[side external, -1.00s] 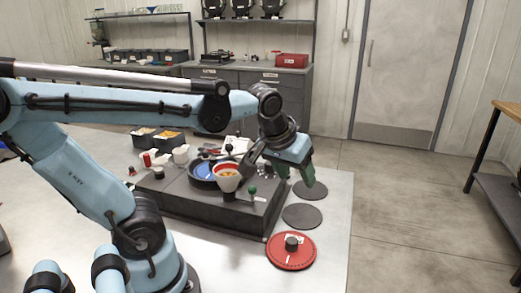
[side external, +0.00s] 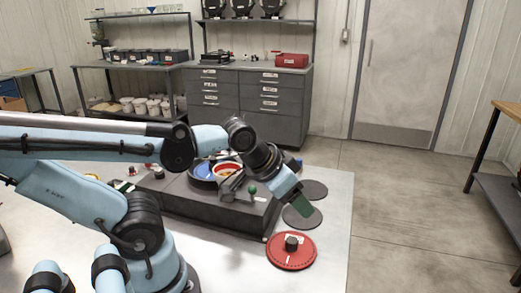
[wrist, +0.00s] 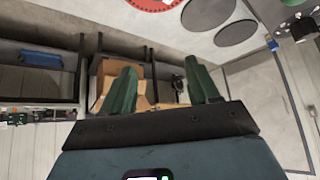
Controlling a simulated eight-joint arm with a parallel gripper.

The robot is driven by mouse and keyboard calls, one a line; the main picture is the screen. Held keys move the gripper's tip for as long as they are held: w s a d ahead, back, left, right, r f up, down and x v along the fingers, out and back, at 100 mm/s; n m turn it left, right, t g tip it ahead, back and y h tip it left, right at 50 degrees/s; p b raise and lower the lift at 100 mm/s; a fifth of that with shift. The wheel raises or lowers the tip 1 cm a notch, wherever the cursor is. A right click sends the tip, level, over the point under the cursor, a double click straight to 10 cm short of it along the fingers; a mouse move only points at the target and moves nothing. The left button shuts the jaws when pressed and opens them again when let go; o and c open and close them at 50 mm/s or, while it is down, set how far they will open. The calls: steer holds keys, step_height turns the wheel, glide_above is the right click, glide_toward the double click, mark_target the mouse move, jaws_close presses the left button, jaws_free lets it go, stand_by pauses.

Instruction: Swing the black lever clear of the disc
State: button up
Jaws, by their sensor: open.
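The seed meter is a dark grey box (side external: 220,212) on the table, with a blue disc (side external: 203,170) and a red-rimmed cup (side external: 222,170) on top, partly hidden by my arm. A dark grey bar (side external: 231,186) lies beside the cup; I cannot tell for sure if it is the black lever. A green ball knob (side external: 252,189) stands near the box's right end. My gripper (side external: 302,206) has green fingers and hangs right of the box, over the dark round pads, apart from the knob. In the wrist view my gripper (wrist: 163,85) is open, with nothing between the fingers.
A red round plate with a black knob (side external: 290,250) lies at the table's front right. Dark round pads (side external: 313,190) (side external: 301,222) lie behind it. Bare table (side external: 225,258) shows in front of the box. Drawers and shelves stand behind.

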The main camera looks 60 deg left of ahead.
steer(key=shift+c, duration=0.2)
steer(key=shift+a, duration=0.1)
steer(key=shift+c, duration=0.7)
steer(key=w+a+r+n+g+y, duration=0.3)
steer(key=a+r+n, duration=0.4)
steer(key=a, duration=0.6)
steer(key=s+a+r+n+g+h, duration=0.2)
steer(key=s+a+r+n, duration=0.1)
steer(key=a, duration=0.5)
steer(key=s+a+r+n+g+h, duration=0.1)
steer(key=s+a+r+n+g, duration=0.15)
steer(key=a, duration=0.55)
steer(key=shift+m, duration=0.25)
steer(key=f, duration=1.1)
steer(key=shift+s+a+f, duration=0.15)
steer(key=shift+s+f, duration=0.1)
jaws_close()
